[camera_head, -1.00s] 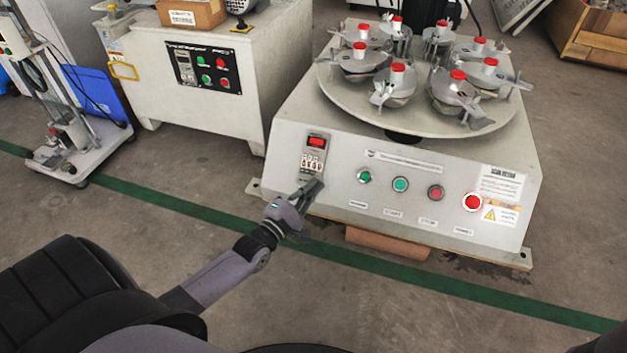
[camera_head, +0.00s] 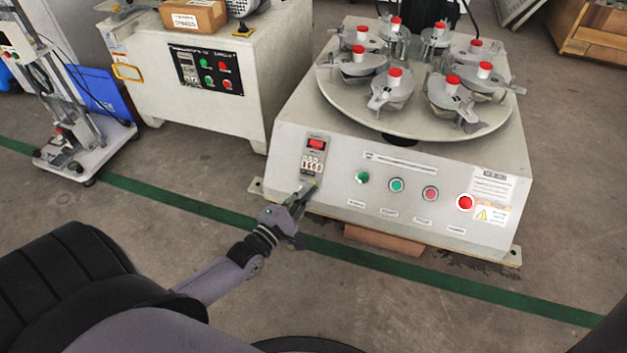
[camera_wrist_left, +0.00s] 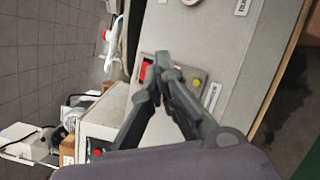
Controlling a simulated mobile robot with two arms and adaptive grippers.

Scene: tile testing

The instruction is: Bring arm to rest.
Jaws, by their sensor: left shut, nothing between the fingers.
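My left gripper (camera_head: 304,190) is in front of the lower left of the machine's control panel, just below the small display and counter module (camera_head: 314,155). Its fingers are shut and hold nothing. In the left wrist view the fingertips (camera_wrist_left: 164,62) meet in front of the panel and partly cover the module with its red display (camera_wrist_left: 146,72). I cannot tell whether the fingertips touch the panel. My left arm reaches in from the lower left. My right gripper is not in view.
The testing machine (camera_head: 400,215) carries a round turntable (camera_head: 345,98) with several red-capped pots. Another control cabinet (camera_head: 225,110) stands behind to the left, with a cardboard box (camera_head: 193,15) on it. A wheeled stand (camera_head: 90,150) is at far left. The floor (camera_head: 150,225) before the machine is clear.

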